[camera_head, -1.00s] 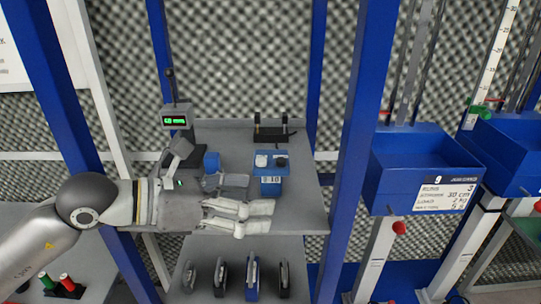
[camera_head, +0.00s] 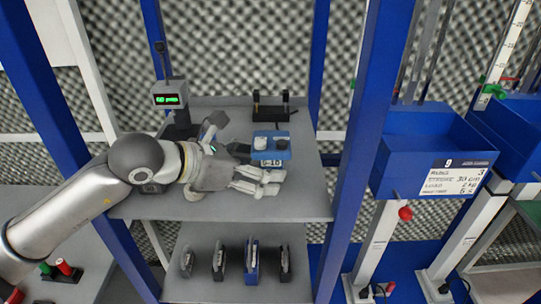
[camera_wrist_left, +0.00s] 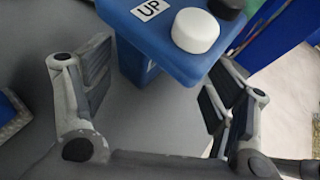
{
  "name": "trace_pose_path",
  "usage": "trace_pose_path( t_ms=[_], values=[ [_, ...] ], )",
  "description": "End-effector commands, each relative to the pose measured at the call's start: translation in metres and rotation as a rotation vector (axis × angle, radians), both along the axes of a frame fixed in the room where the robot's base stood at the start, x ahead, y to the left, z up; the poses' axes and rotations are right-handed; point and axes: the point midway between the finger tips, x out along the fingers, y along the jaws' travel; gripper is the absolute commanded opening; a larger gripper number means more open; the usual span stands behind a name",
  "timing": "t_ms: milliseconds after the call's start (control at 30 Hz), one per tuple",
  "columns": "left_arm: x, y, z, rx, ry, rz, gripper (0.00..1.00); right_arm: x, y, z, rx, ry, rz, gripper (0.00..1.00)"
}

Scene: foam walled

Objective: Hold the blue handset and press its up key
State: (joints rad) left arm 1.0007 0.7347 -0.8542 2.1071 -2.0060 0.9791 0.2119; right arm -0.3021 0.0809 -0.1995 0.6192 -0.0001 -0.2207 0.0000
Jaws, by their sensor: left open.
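The blue handset (camera_head: 283,154) stands upright on the upper grey shelf, with a white key (camera_head: 260,143) and a black key (camera_head: 281,145) on top. In the left wrist view the handset (camera_wrist_left: 172,55) has a wide head above a narrower stem. An UP label (camera_wrist_left: 150,10) sits beside the white key (camera_wrist_left: 196,30); the black key (camera_wrist_left: 226,7) is cut by the frame edge. My left gripper (camera_head: 268,182) is open just in front of the handset. In the wrist view its fingers (camera_wrist_left: 155,95) spread to either side of the handset, with gaps. My right gripper is not in view.
A display unit with green digits (camera_head: 169,98) stands at the shelf's back left. A black stand (camera_head: 270,106) is behind the handset. Several upright items, one blue (camera_head: 251,262), line the lower shelf (camera_head: 205,285). A blue post (camera_head: 353,150) bounds the right side.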

Motion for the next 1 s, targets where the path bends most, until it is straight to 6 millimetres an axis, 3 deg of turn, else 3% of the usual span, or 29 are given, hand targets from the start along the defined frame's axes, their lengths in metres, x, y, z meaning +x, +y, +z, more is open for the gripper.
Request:
trace_pose_path(
  t_ms=[33,200,600,900,1000],
  values=[
    [0.003,-0.005,-0.008,0.000,0.000,-0.001,0.79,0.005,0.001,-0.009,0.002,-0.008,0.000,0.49],
    [0.009,-0.014,-0.012,-0.001,0.001,-0.002,0.79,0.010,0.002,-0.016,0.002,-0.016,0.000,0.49],
    [0.011,-0.017,-0.011,0.000,0.001,0.000,0.77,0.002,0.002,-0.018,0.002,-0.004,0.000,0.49],
    [0.011,-0.017,-0.011,0.000,0.002,0.000,0.41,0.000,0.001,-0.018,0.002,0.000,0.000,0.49],
    [0.011,-0.016,-0.012,0.000,0.002,0.000,0.41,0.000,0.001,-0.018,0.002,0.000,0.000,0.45]
  ],
)
